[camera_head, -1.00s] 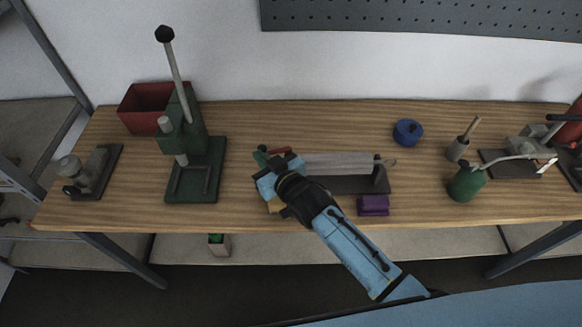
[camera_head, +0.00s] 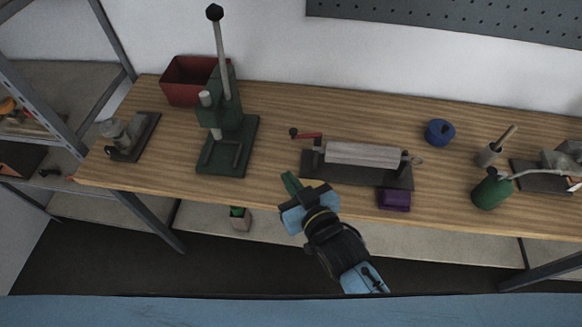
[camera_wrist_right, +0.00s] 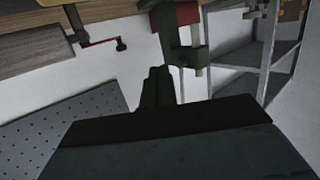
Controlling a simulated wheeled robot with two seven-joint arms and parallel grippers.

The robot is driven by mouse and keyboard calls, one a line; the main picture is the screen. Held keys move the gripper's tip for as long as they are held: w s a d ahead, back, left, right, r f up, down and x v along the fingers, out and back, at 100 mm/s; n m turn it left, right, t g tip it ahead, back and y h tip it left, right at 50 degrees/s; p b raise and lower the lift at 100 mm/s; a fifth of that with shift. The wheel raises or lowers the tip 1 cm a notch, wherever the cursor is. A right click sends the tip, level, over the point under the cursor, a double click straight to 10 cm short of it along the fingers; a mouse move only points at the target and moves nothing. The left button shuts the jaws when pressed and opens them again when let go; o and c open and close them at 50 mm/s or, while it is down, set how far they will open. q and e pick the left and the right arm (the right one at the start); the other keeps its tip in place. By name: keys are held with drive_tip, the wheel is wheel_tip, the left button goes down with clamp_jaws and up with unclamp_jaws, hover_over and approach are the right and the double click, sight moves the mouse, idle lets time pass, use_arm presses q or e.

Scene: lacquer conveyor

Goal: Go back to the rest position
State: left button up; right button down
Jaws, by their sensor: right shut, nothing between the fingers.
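My right gripper (camera_head: 291,184) is shut and empty in the head view. Its arm comes up from the bottom, and its green fingers reach over the front edge of the wooden table (camera_head: 270,115), left of the roller device. In the right wrist view, the shut fingers (camera_wrist_right: 156,88) point toward the green press. My left gripper is not in view.
A roller device (camera_head: 363,155) with a red crank lies beyond the gripper, beside a purple block (camera_head: 394,200). A green lever press (camera_head: 228,135) and a red bin (camera_head: 188,80) stand left. A green can (camera_head: 492,188) and a blue disc (camera_head: 440,132) stand right.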

drive_tip(key=s+d+f+m+g+h, duration=0.25)
drive_tip(key=s+d+g+h, duration=0.3)
drive_tip(key=d, duration=0.75)
drive_tip(key=s+d+r+g+h, duration=0.1)
drive_tip(key=s+d+g, duration=0.4)
drive_tip(key=s+d, duration=0.55)
wheel_tip(320, 180, down, 29)
drive_tip(key=s+a+b, duration=0.2)
drive_tip(key=s+b, duration=0.1)
drive_tip(key=b, duration=0.3)
drive_tip(key=s+d+f+g+b, duration=0.1)
drive_tip(key=s+f+b, duration=0.2)
drive_tip(key=s+f, duration=0.5)
drive_tip(key=s+d+f+g+b, duration=0.1)
drive_tip(key=s+d+f+b, duration=0.1)
drive_tip(key=s+f, duration=0.6)
wheel_tip(320, 180, down, 7)
drive_tip(key=shift+s+r+b, duration=0.1)
drive_tip(key=shift+s+b, duration=0.25)
drive_tip(key=shift+b, duration=0.3)
